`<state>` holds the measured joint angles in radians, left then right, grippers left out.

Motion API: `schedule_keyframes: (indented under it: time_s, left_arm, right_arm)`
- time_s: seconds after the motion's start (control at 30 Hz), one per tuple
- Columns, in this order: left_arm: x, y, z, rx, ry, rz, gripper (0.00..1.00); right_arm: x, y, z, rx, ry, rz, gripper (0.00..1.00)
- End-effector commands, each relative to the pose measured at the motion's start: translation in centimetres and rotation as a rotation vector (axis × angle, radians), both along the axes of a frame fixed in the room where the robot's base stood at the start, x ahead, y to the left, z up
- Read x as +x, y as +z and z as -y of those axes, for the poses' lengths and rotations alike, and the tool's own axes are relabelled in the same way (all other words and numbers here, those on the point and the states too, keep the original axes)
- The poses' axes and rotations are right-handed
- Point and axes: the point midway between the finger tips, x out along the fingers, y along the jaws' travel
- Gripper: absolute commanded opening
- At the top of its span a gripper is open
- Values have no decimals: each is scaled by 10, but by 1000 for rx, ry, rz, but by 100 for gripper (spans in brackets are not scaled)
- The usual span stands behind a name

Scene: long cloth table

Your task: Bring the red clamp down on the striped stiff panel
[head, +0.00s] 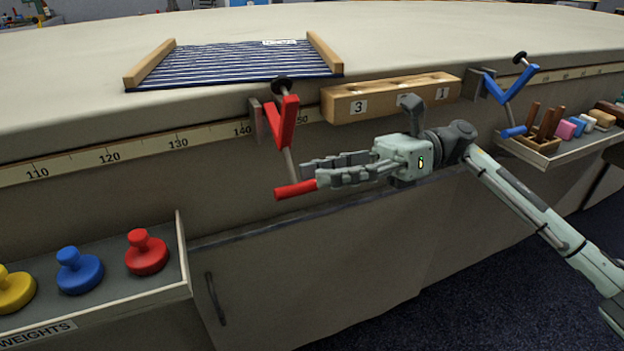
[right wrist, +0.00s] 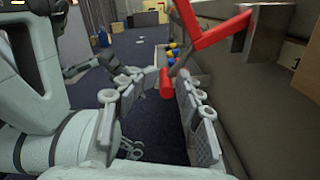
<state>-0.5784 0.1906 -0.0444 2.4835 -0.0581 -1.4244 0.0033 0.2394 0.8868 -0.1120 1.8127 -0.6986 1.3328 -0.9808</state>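The striped panel (head: 235,65), blue and white with wooden end bars, lies flat near the table's front edge. The red clamp (head: 287,122) is fixed to that edge. Its black pad (head: 282,86) appears at the panel's front right part; whether it touches is unclear. Its red handle (head: 295,190) hangs low in front of the table. My right gripper (head: 318,170) is open beside the handle's end. In the right wrist view the handle end (right wrist: 167,83) shows between the spread fingers (right wrist: 158,108), with no visible grip. A small grey part, possibly my left gripper, is unclear there.
A wooden block (head: 390,98) marked 3 and 1 sits right of the red clamp. A blue clamp (head: 510,88) is further right, above a side tray (head: 560,152). A weights tray (head: 110,300) projects at lower left. Open floor (head: 480,300) lies at lower right.

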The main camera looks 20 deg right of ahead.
Motion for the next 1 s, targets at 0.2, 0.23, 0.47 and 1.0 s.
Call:
schedule_keyframes:
  time_s: [0.2,0.23,0.47,1.0]
  left_arm:
    - [0,-3,0,0,0,0,0]
    - [0,-3,0,0,0,0,0]
    - [0,-5,0,0,0,0,0]
    - [0,-11,0,0,0,0,0]
  right_arm:
    - [1,2,6,2,-3,3,36]
    - [1,2,6,2,-3,3,36]
    - [2,2,6,3,-4,4,36]
    - [3,2,20,2,-7,1,36]
